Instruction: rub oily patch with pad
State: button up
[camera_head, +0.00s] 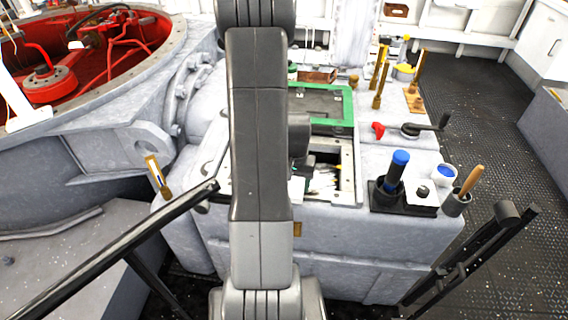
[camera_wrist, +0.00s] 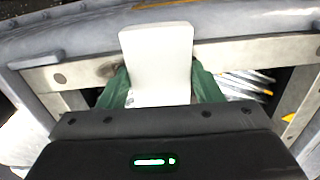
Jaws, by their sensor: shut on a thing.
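The white pad (camera_wrist: 157,52) stands up between the green fingers of my gripper (camera_wrist: 160,88) in the wrist view. My gripper is shut on it. A dull brownish smudge (camera_wrist: 106,68), which looks like the oily patch, lies on the pale metal rim (camera_wrist: 225,52) just left of the pad. The pad may hide part of it, and I cannot tell whether the pad touches the rim. In the head view a small part of the pad (camera_head: 296,189) shows beside my arm, over the open hatch. My arm hides most of my gripper and the patch there.
The hatch opening (camera_head: 347,180) holds loose shiny items. A green-edged panel (camera_head: 335,124) lies behind it. To the right stand a blue-topped cylinder (camera_head: 396,170), a white-and-blue tub (camera_head: 444,174) and a dark cup (camera_head: 456,204) with a wooden handle. A crank (camera_head: 425,128) sits behind them.

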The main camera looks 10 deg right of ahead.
jog(key=shift+w+a, duration=0.1)
jog(key=shift+a, duration=0.25)
notch_tip(320, 180, up, 4)
jog(key=shift+f+p, duration=0.2)
jog(key=shift+p, duration=0.9)
jog(key=shift+r+p, duration=1.55)
jog(key=shift+r, duration=0.7)
jog(key=shift+f, duration=0.1)
